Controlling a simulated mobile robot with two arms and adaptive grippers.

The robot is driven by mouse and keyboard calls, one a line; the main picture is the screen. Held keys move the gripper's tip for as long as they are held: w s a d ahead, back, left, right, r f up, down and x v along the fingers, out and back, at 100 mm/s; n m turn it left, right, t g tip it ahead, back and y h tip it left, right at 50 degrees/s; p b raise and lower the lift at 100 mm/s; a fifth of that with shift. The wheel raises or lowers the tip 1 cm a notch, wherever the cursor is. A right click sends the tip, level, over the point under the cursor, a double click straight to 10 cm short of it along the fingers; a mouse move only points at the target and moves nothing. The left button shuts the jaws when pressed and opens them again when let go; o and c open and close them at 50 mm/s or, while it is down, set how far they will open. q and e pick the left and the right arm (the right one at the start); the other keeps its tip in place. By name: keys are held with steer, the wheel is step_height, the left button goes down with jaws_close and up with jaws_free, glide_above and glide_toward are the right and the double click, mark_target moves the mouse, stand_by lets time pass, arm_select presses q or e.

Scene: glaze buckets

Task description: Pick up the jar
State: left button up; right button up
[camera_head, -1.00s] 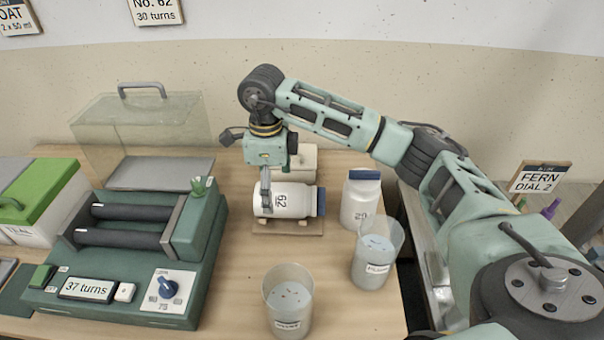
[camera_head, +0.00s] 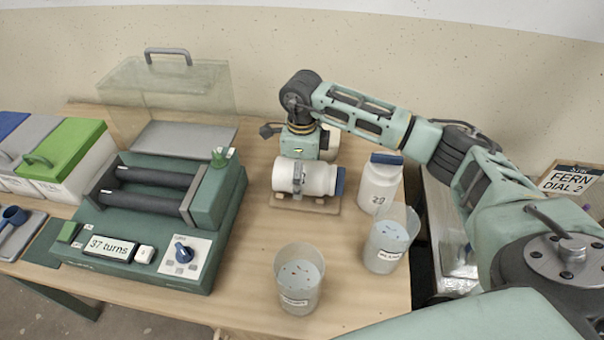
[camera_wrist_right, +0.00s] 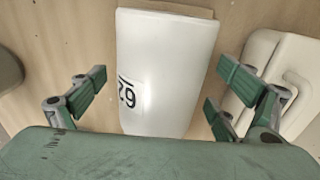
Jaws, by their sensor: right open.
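The white jar marked 62 (camera_head: 318,180) lies on its side on a wooden cradle (camera_head: 328,208), its blue lid to the right. In the right wrist view the jar (camera_wrist_right: 165,60) fills the middle. My right gripper (camera_head: 298,182) is over the jar, pointing down. Its fingers are open, with the jar between them; in the wrist view (camera_wrist_right: 158,100) gaps show on both sides. One finger shows in front of the jar in the head view. A second white jar marked 29 (camera_head: 379,187) stands upright to the right. My left gripper is out of view.
Two translucent buckets (camera_head: 299,280) (camera_head: 388,243) stand in front and at the right. A green roller machine (camera_head: 150,225) showing "37 turns" is at the left, with a clear cover (camera_head: 180,90) behind it. A pale object (camera_wrist_right: 285,80) lies behind the jar.

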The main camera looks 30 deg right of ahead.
steer(key=c, duration=1.5)
steer(key=shift+w+r, duration=0.1)
steer(key=shift+r, duration=0.05)
steer(key=shift+c, duration=0.7)
steer(key=shift+r, duration=0.1)
steer(key=shift+w+r, duration=0.1)
steer(key=shift+r, duration=0.25)
step_height(320, 180, up, 9)
steer(key=shift+f+b, duration=0.2)
steer(key=shift+b, duration=0.65)
steer(key=shift+r, duration=0.6)
steer(key=shift+r+p, duration=1.95)
steer(key=shift+r, duration=0.7)
